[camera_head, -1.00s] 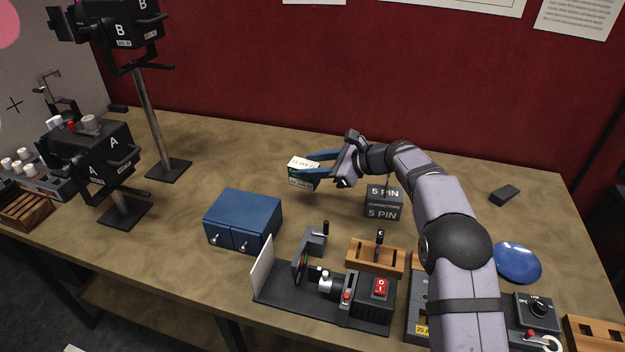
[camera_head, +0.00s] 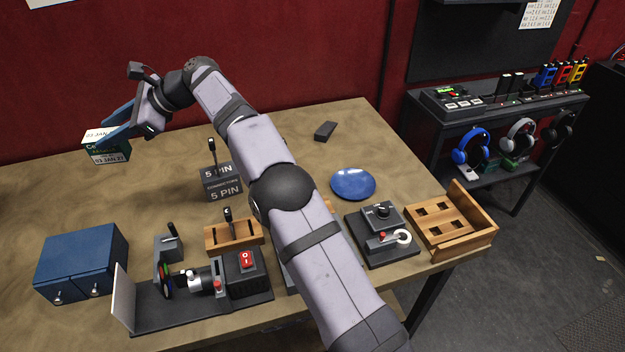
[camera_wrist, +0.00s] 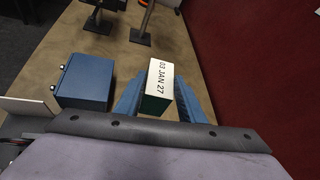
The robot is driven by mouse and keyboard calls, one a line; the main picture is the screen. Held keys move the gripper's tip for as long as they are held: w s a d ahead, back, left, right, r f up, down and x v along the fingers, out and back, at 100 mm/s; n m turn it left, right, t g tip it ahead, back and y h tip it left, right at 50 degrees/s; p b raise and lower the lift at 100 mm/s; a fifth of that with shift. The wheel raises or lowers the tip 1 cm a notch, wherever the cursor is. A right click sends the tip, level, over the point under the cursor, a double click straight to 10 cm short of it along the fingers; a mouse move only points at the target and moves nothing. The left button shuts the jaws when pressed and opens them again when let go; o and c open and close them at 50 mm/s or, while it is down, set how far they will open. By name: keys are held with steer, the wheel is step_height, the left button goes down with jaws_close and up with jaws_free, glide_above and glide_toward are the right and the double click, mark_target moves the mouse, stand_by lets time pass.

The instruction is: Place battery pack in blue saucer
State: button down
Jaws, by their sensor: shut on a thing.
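My gripper (camera_head: 122,128) is at the back left of the table, shut on a white-and-green box (camera_head: 106,148) printed with "03 JAN 27". In the wrist view the box (camera_wrist: 159,84) sits between the two blue fingers. I cannot tell whether it touches the table. The blue saucer (camera_head: 353,184) lies at the right of the table and looks empty. It is far to the right of my gripper. A small dark block (camera_head: 325,130) lies behind the saucer. No label shows that either the box or the dark block is the battery pack.
A "5 PIN" box (camera_head: 222,183), a blue two-door cabinet (camera_head: 82,262), a lens bench (camera_head: 190,312), a wooden switch block (camera_head: 233,235), a dial unit (camera_head: 382,232) and a wooden tray (camera_head: 485,212) stand about the table. A side shelf (camera_head: 500,112) is beyond the right edge.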

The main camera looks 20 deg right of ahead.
steer(key=shift+r, duration=0.95)
steer(key=w+d+m+t+h, duration=0.1)
steer(key=w+d+m+t, duration=0.1)
steer(key=d, duration=1.3)
steer(key=w+d+m+t+h, duration=0.1)
steer(key=w+d+m, duration=0.1)
steer(key=d, duration=1.3)
steer(key=s+d+m+t+h, duration=0.1)
steer(key=s+d, duration=0.3)
steer(key=d, duration=0.5)
steer(key=s+d+m+t+p, duration=0.15)
steer(key=s+d, duration=0.25)
steer(key=d, duration=0.5)
steer(key=s+d+m+t+h, duration=0.1)
steer(key=s+d, duration=0.2)
steer(key=d, duration=0.6)
steer(key=shift+s+d+f+p, duration=0.15)
steer(key=shift+f+p, duration=0.4)
steer(key=shift+f, duration=4.6)
steer(key=shift+s+d+f+p, duration=0.1)
steer(key=shift+f+p, duration=0.45)
steer(key=shift+f, duration=4.8)
steer(key=shift+f, duration=0.15)
